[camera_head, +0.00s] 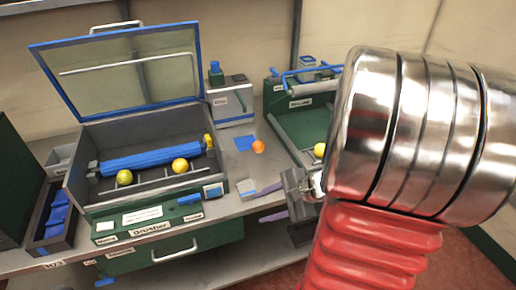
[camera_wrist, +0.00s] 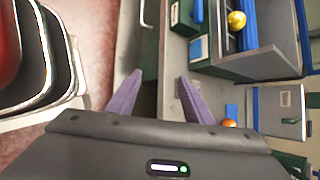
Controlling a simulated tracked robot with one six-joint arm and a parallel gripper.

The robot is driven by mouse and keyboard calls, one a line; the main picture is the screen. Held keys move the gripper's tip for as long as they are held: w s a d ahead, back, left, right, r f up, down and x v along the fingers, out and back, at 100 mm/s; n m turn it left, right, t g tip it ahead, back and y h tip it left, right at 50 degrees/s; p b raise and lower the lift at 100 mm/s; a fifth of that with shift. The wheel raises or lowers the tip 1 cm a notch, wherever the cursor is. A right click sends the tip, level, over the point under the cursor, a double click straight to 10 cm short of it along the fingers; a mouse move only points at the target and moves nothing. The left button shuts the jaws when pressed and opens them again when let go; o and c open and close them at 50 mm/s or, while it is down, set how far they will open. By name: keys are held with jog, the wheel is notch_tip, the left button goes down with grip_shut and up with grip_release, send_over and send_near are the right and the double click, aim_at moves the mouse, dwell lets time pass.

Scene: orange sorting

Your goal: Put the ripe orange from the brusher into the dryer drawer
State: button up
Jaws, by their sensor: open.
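The brusher (camera_head: 75,180) is a grey box with its blue-framed lid raised. Inside, by a blue roller (camera_head: 150,158), lie a greenish-yellow fruit (camera_head: 124,177) and a yellow fruit (camera_head: 180,165). A yellow fruit also shows in the wrist view (camera_wrist: 237,20). A small orange fruit (camera_head: 258,146) lies on the counter right of the brusher, also in the wrist view (camera_wrist: 229,123). My gripper (camera_wrist: 158,95) is open and empty, its purple fingers apart, by the counter's front edge. A closed green drawer (camera_head: 215,236) with a metal handle is below the brusher; I cannot read its label.
A green machine (camera_head: 300,125) with a blue handle stands right of the brusher, holding a yellow fruit (camera_head: 320,150) partly hidden by my arm. A white box (camera_head: 232,104) stands behind the orange. A tray with blue pieces (camera_head: 55,215) is at left.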

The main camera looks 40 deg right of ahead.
jog(key=s+a+r+n+g+h, duration=0.1)
jog(key=s+a+r+n+h, duration=0.1)
jog(key=a+r+n, duration=0.6)
jog(key=s+a+r+n+h, duration=0.2)
jog(key=a+r+n, duration=0.5)
jog(key=n, duration=0.5)
jog(key=shift+s+a+r+n+g+h, duration=0.35)
jog(key=shift+s+a, duration=0.25)
jog(key=shift+a, duration=0.55)
jog(key=c, duration=0.3)
jog(key=shift+a, duration=0.1)
jog(key=shift+c, duration=0.4)
